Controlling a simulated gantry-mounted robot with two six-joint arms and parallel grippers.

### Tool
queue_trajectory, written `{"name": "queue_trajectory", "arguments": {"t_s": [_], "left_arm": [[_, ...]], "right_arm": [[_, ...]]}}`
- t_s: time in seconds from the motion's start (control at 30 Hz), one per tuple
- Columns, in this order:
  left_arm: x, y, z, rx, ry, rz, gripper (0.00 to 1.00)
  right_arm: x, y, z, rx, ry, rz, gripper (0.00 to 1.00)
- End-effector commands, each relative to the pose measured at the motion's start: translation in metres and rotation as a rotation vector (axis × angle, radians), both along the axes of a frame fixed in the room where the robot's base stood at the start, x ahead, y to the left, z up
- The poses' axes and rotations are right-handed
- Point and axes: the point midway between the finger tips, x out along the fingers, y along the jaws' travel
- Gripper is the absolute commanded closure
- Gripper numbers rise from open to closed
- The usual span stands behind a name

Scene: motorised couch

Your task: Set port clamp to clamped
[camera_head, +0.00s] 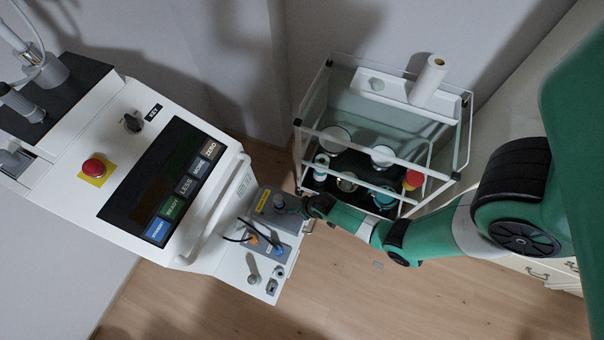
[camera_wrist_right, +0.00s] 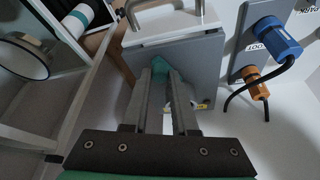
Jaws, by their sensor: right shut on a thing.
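A grey box (camera_head: 268,222) with a yellow label sits on the lower panel of the white console. In the wrist view the grey box (camera_wrist_right: 205,68) shows a white top plate and a bent metal handle (camera_wrist_right: 165,14). I cannot tell for sure which part is the port clamp or how it is set. My right gripper (camera_head: 303,207) is at the box's right side. In the wrist view its fingers (camera_wrist_right: 168,68) are close together at the box, with a small teal part (camera_wrist_right: 131,71) beside them. What they grip is mostly hidden. My left gripper is not in view.
An orange plug (camera_head: 252,238) and a blue plug (camera_head: 277,250) with black cables sit close to the box. The white console (camera_head: 225,200) carries a red stop button (camera_head: 93,167) and coloured keys. A clear-sided trolley (camera_head: 312,155) with containers stands at the right.

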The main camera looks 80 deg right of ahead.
Motion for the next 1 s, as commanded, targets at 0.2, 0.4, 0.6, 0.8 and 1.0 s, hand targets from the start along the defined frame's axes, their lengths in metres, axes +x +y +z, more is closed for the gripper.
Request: {"name": "queue_trajectory", "arguments": {"t_s": [0.2, 0.4, 0.6, 0.8, 1.0], "left_arm": [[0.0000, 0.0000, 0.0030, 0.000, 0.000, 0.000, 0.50], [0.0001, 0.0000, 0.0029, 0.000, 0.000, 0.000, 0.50], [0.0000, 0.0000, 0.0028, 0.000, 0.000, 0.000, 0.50], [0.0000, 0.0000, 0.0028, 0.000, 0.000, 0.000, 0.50], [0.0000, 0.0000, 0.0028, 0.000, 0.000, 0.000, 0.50]], "right_arm": [[0.0010, -0.0065, 0.0001, 0.002, 0.001, 0.125, 1.00], [0.0018, -0.0085, -0.0003, 0.001, 0.001, 0.194, 1.00], [0.0019, -0.0083, -0.0004, 0.001, 0.001, 0.196, 1.00], [0.0018, -0.0084, -0.0004, 0.001, 0.001, 0.195, 0.45], [0.0019, -0.0084, -0.0003, 0.000, 0.000, 0.195, 0.44]]}}
